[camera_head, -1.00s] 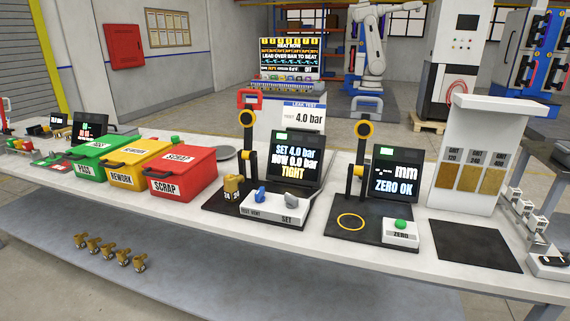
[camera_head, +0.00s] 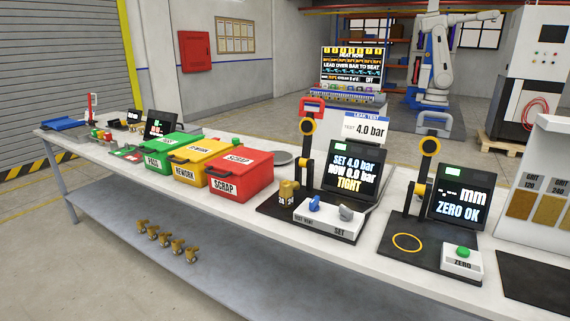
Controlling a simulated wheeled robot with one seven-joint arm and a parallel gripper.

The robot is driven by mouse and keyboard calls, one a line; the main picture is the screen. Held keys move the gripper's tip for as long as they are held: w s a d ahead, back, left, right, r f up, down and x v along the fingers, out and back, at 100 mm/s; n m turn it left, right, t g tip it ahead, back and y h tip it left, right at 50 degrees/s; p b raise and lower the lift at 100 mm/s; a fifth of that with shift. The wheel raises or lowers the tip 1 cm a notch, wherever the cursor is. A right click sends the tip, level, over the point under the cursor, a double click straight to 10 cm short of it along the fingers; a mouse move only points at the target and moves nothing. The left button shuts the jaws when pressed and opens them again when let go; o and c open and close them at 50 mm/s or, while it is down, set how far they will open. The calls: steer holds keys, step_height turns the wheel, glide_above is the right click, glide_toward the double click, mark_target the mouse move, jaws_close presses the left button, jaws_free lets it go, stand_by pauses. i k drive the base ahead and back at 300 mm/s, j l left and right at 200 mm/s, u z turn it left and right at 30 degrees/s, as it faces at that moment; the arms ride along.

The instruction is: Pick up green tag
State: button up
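I cannot make out a green tag with certainty. Small green and red items (camera_head: 100,134) lie toward the far left end of the bench, too small to tell apart. A flat piece with green and red (camera_head: 126,153) lies just left of the green PASS bin (camera_head: 172,150), and I cannot tell what it is. My gripper is not in view.
The long white bench (camera_head: 340,262) also carries a yellow REWORK bin (camera_head: 203,160), a red SCRAP bin (camera_head: 240,177), a leak-test stand (camera_head: 310,160), and a gauge with a ZERO button (camera_head: 462,253). A blue item (camera_head: 65,123) lies at the far left. Brass fittings (camera_head: 166,240) sit on the lower shelf.

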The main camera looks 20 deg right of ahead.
mark_target(94, 132)
steer(key=i+j, duration=0.35)
steer(key=i, duration=0.15)
steer(key=i+j, duration=0.4)
steer(key=i+j+u, duration=0.1)
steer(key=i+j, duration=0.25)
steer(key=i, duration=0.2)
steer(key=i+j, duration=0.3)
steer(key=i, duration=0.2)
steer(key=i+j, duration=0.35)
steer(key=i, duration=0.15)
steer(key=i+j, duration=0.3)
steer(key=i, duration=0.2)
steer(key=i+j+u, duration=0.1)
steer(key=i+j, duration=0.25)
steer(key=i, duration=0.15)
steer(key=i+j, duration=0.25)
steer(key=i, duration=0.2)
steer(key=i+j+z, duration=0.15)
steer(key=i, duration=0.3)
steer(key=i+j, duration=0.3)
steer(key=i+z, duration=0.05)
steer(key=i, duration=0.05)
